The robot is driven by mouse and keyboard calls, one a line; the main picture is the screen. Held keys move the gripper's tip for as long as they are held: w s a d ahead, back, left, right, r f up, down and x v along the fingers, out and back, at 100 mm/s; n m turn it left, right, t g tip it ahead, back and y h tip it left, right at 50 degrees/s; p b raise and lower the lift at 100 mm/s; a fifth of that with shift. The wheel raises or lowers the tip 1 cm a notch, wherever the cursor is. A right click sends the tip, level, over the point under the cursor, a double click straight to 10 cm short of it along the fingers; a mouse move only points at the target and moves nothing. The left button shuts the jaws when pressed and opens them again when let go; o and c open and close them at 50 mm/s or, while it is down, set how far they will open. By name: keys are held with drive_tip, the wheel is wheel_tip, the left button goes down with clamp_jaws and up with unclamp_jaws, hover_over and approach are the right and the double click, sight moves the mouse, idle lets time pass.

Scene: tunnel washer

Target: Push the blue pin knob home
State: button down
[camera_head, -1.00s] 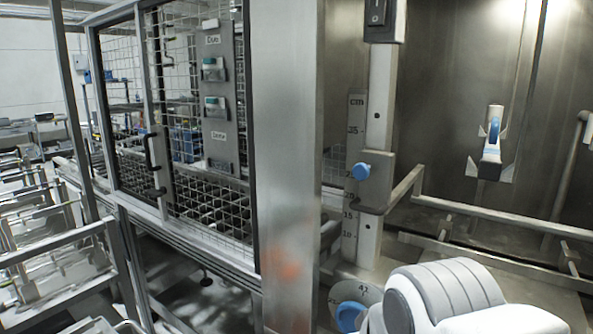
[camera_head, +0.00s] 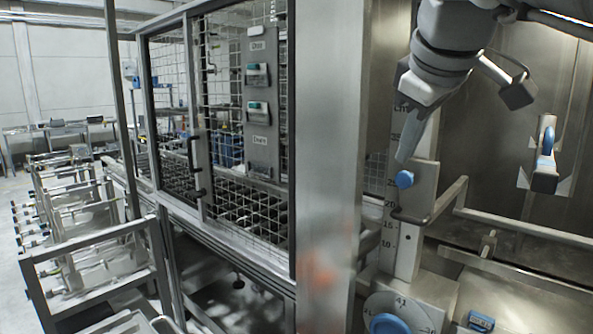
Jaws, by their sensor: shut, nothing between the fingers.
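The blue pin knob (camera_head: 404,179) sticks out from a grey sliding block on an upright post with a cm scale (camera_head: 389,232). The knob sits a little above the 20 mark. My gripper (camera_head: 404,158) comes down from the upper right, its fingers shut and empty. The fingertips are just above the knob in the picture; I cannot tell whether they touch it. The gripper covers the upper part of the scale. How far the pin stands out from the block is hard to tell.
A steel post (camera_head: 327,200) stands left of the scale, with a mesh cage door (camera_head: 245,130) beyond. A round dial with a blue hub (camera_head: 389,325) is below. A rail (camera_head: 530,231) runs to the right. A blue-handled spray head (camera_head: 546,160) hangs on the back wall.

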sight(403, 173)
drive_tip(key=w+d+f, duration=0.1)
drive_tip(key=w+f, duration=0.1)
drive_tip(key=w+d+f, duration=0.1)
drive_tip(key=w+f, duration=0.1)
drive_tip(key=w, duration=0.1)
drive_tip(key=w+d+f, duration=0.1)
drive_tip(key=w+f, duration=0.2)
drive_tip(key=shift+w, duration=0.25)
drive_tip(key=shift+w+d, duration=0.35)
drive_tip(key=shift+d, duration=0.05)
